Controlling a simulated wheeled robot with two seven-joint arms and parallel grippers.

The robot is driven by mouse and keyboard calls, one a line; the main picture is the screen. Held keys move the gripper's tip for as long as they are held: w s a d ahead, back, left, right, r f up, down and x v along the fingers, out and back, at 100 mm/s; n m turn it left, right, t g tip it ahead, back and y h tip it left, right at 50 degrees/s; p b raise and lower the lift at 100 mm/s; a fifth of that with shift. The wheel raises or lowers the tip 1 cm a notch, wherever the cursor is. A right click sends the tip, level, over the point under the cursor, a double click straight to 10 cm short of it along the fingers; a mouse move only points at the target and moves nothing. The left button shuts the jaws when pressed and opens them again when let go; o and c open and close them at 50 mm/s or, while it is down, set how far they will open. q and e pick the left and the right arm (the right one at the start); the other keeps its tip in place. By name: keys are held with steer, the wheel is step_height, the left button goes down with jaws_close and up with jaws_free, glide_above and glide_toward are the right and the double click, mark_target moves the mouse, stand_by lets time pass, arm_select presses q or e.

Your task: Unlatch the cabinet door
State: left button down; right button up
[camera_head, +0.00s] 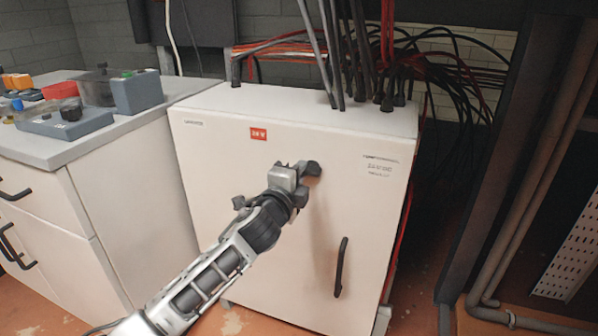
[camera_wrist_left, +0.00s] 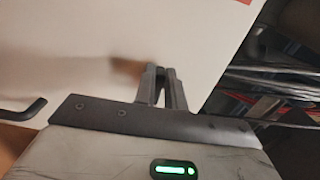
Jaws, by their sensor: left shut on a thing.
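The white cabinet door (camera_head: 235,190) is closed, with a black bar handle (camera_head: 341,266) at its lower right. My left gripper (camera_head: 308,169) is at the upper middle of the door front, right of the red label. Its fingers (camera_wrist_left: 161,82) are close together at the door face in the left wrist view, shut on what I take to be the door's latch, which the fingers hide. The handle also shows at the left edge of the wrist view (camera_wrist_left: 26,111). My right gripper is not in view.
Several black and red cables (camera_head: 360,60) rise from the cabinet top. A white counter (camera_head: 90,150) with tools stands to the left. A dark post (camera_head: 495,150) and pipes stand to the right. The floor in front is partly bare.

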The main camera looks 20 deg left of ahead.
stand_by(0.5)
arm_select(q)
steer(key=c, duration=1.5)
jaws_free()
steer(key=shift+o, duration=0.2)
steer(key=shift+s, duration=0.1)
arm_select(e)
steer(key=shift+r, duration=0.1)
arm_select(q)
steer(key=s+p, duration=0.2)
steer(key=s, duration=1.3)
steer(key=shift+s+a, duration=0.3)
steer(key=shift+s, duration=0.05)
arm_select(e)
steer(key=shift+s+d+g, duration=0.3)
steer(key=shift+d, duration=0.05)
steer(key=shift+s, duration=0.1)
